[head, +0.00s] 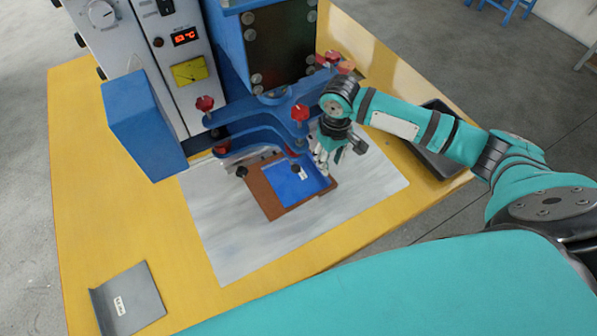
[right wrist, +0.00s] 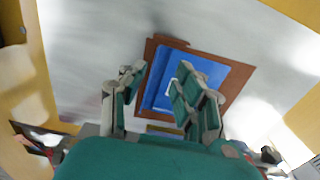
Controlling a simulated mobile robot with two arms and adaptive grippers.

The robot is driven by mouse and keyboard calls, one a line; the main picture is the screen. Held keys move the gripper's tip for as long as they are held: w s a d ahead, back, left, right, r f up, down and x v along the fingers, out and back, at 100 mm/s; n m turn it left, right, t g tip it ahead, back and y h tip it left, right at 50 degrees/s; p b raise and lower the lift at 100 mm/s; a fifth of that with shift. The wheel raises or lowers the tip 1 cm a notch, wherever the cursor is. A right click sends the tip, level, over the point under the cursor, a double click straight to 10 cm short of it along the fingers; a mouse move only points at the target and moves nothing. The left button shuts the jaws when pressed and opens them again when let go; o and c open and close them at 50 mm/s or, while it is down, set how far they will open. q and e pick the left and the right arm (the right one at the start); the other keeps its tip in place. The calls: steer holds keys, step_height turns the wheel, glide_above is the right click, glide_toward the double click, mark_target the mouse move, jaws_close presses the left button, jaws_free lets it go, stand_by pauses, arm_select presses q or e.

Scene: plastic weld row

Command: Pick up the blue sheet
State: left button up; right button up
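The blue sheet (head: 288,185) lies on a brown board (head: 264,197) under the front of the blue machine. A small white label shows on the sheet. In the right wrist view the blue sheet (right wrist: 160,91) lies inside the brown border (right wrist: 150,48), partly hidden by my fingers. My right gripper (head: 327,160) is at the right edge of the sheet. In the right wrist view my right gripper (right wrist: 157,92) is open, its fingers apart with the sheet seen between and beyond them. I cannot tell whether it touches the sheet. My left gripper is not in view.
The blue machine (head: 225,60) with red knobs (head: 300,112) overhangs the sheet's back side. A white mat (head: 240,240) lies beneath the board on the yellow table (head: 90,220). A grey labelled plate (head: 128,300) lies front left. A dark tray (head: 445,165) is at the right.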

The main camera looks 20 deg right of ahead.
mark_target(328, 178)
step_height(328, 178, down, 4)
steer(key=shift+r, duration=0.2)
steer(key=f, duration=0.4)
steer(key=shift+d+f+p, duration=0.2)
steer(key=shift+p, duration=0.2)
steer(key=shift+w+f, duration=0.1)
steer(key=shift+f, duration=0.15)
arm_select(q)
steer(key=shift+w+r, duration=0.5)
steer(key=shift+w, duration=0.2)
arm_select(e)
jaws_close()
